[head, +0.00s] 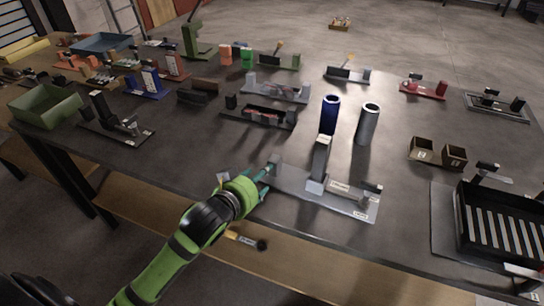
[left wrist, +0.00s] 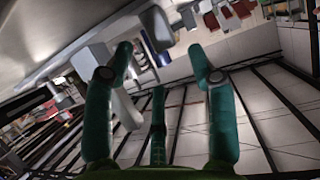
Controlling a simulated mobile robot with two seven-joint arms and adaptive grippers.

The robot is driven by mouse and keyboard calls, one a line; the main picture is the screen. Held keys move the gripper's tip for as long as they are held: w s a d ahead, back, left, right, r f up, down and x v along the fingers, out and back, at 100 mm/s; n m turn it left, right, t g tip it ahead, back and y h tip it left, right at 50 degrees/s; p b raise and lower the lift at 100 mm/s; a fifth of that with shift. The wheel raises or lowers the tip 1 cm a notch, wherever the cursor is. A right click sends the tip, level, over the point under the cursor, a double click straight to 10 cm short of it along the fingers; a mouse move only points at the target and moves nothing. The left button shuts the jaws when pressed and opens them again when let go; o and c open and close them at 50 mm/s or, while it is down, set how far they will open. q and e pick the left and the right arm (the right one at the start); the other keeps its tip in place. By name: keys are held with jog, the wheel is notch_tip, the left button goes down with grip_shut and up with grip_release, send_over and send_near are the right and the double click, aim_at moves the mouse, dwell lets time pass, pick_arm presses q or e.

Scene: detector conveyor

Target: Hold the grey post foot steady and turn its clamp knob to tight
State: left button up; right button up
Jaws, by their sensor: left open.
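The grey post foot (head: 299,186) is a flat plate near the front edge of the table, with a grey upright post (head: 320,160) standing on it. A small dark knob-like part (head: 372,188) is at its right end; I cannot tell if this is the clamp knob. My left gripper (head: 268,173) is open at the plate's left end, close to a small grey block there; contact cannot be told. In the left wrist view, its teal fingers (left wrist: 168,70) are spread, with grey parts (left wrist: 93,62) beside the left finger. My right gripper is not in view.
A blue cylinder (head: 330,115) and a grey cylinder (head: 368,124) stand behind the foot. Two small brown boxes (head: 421,149) and a black slatted tray (head: 468,222) are to the right. A black fixture (head: 258,116) lies behind left. The table left of my gripper is fairly clear.

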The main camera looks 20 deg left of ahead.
aim_at(269, 180)
pick_arm(q)
jog(key=shift+w+r, duration=0.2)
jog(key=shift+w, duration=0.1)
jog(key=shift+w+f, duration=0.15)
jog(key=shift+w, duration=0.55)
jog(key=x, duration=0.2)
jog(key=shift+w+d+f, duration=0.1)
jog(key=shift+w+f, duration=0.05)
jog(key=shift+w, duration=0.1)
jog(key=shift+p+x, duration=0.3)
jog(key=shift+x, duration=0.65)
grip_shut()
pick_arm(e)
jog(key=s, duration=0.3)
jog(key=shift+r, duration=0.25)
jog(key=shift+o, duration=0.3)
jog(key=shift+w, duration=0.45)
